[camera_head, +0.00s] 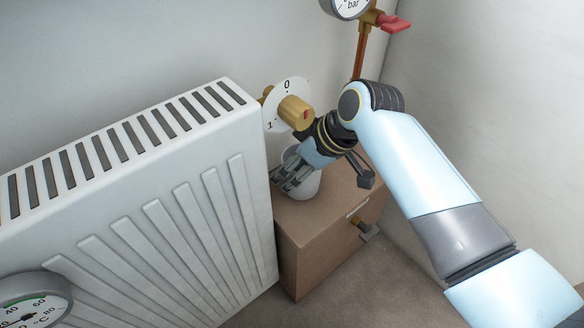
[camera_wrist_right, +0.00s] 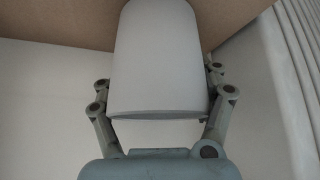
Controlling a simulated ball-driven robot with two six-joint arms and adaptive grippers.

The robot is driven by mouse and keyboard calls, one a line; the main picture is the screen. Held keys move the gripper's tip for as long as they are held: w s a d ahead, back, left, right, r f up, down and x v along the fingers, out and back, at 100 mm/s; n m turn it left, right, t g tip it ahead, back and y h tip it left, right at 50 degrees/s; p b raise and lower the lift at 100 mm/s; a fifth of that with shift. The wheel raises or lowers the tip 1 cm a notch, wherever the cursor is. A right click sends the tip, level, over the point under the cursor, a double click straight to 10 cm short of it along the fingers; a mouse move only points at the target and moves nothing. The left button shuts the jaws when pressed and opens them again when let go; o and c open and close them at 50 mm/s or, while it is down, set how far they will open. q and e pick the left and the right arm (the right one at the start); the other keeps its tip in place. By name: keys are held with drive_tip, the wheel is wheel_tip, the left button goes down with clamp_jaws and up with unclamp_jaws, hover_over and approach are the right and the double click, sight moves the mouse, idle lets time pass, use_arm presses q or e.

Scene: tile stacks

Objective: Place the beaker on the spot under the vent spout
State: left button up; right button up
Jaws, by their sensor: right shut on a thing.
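The white beaker (camera_head: 309,186) is at the top of the brown box, beside the radiator's right end. I cannot tell whether its base touches the box. My right gripper (camera_head: 287,180) is shut on the beaker, and its fingers hide part of it. In the right wrist view the beaker (camera_wrist_right: 158,55) fills the middle, with gripper fingers (camera_wrist_right: 160,92) on both sides. I cannot make out the vent spout or the spot under it. My left gripper is not in view.
The white radiator (camera_head: 160,215) stands close left of the gripper. A brass valve knob (camera_head: 295,112) with a numbered white dial is just above it. The brown box (camera_head: 310,248) has a small metal fitting at its right. A gauge (camera_head: 347,5) and red lever (camera_head: 396,23) are higher up.

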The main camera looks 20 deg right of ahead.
idle(0.3)
drive_tip(key=o, duration=1.3)
drive_tip(key=shift+f, duration=0.1)
